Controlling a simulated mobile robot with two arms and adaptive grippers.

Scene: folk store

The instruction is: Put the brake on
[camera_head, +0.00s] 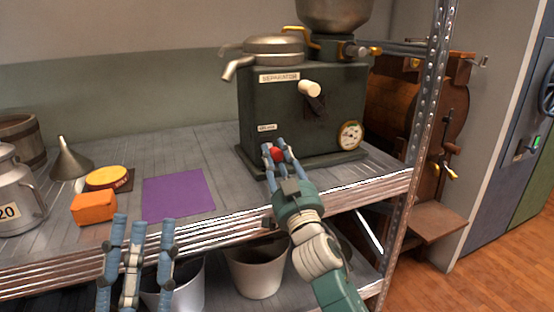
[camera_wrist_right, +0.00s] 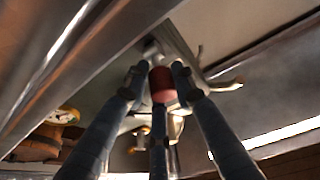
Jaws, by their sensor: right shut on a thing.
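The dark green separator (camera_head: 285,108) stands on the shelf with a nameplate reading "SEPARATOR" and a smaller label (camera_head: 267,127), too small to read surely, low on its front. A red knob (camera_head: 278,153) sits at the front near its base, below that label. My right gripper (camera_head: 275,150) is shut on the red knob. In the right wrist view the red knob (camera_wrist_right: 162,84) lies between the finger ends; what it joins to is partly hidden. My left gripper (camera_head: 142,226) is empty, its fingers spread apart, in front of the shelf edge at lower left.
A purple mat (camera_head: 179,193), an orange block (camera_head: 93,208), a yellow-topped round tin (camera_head: 109,178), a funnel (camera_head: 70,160) and a milk can (camera_head: 14,195) are on the shelf to the left. A metal upright (camera_head: 424,110) stands right of the separator. Buckets (camera_head: 256,274) sit below.

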